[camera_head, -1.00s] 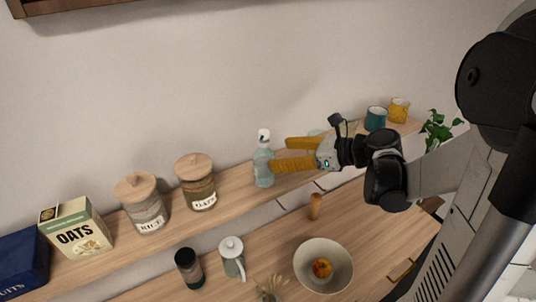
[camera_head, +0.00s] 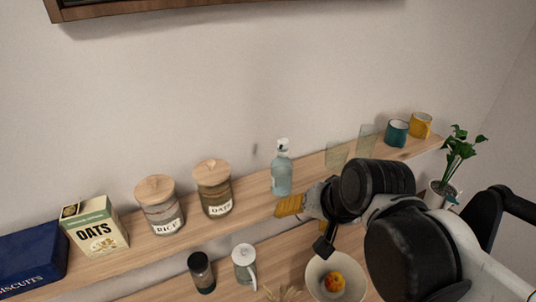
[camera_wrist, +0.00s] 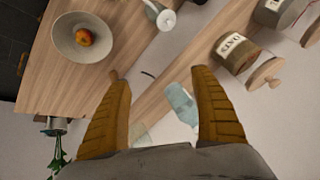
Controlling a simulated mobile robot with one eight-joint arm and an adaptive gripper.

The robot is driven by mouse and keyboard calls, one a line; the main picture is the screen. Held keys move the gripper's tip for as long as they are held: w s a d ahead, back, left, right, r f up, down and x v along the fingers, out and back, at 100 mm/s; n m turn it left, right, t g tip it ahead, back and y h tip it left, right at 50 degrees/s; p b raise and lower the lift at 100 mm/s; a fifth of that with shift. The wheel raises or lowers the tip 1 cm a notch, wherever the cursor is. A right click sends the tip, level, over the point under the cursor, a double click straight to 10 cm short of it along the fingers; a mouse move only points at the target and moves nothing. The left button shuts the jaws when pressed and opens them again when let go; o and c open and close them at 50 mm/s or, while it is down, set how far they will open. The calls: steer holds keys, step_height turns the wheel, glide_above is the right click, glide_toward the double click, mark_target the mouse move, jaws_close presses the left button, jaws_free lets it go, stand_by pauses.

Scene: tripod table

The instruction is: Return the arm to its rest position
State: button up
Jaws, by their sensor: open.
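My gripper (camera_head: 305,212) is in front of the shelf in the head view, with its yellow fingers pointing left and partly hidden by my own arm. In the wrist view my gripper (camera_wrist: 160,100) shows two yellow ribbed fingers spread wide apart with nothing held between them. A clear blue bottle with a white cap (camera_head: 282,172) stands upright on the shelf, just behind and left of the fingers. The bottle also shows near the right finger in the wrist view (camera_wrist: 180,103). The fingers look apart from it.
The shelf (camera_head: 250,210) holds an oats box (camera_head: 95,228), jars (camera_head: 213,190), glasses (camera_head: 366,138) and mugs (camera_head: 396,132). Below are a bowl (camera_head: 318,272) with an apple (camera_head: 334,281), a grey mug (camera_head: 245,265) and a dark shaker (camera_head: 201,272). A plant (camera_head: 460,150) stands right.

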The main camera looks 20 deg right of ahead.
steer(key=n, duration=0.1)
steer(key=s+n+h, duration=0.1)
steer(key=n, duration=0.3)
steer(key=shift+s+d+r+t, duration=0.15)
steer(key=shift+s+r+t, duration=0.15)
steer(key=shift+t, duration=0.1)
steer(key=shift+f, duration=0.1)
step_height(320, 180, down, 26)
steer(key=b, duration=2.5)
steer(key=shift+r+b, duration=0.25)
steer(key=shift+b, duration=0.05)
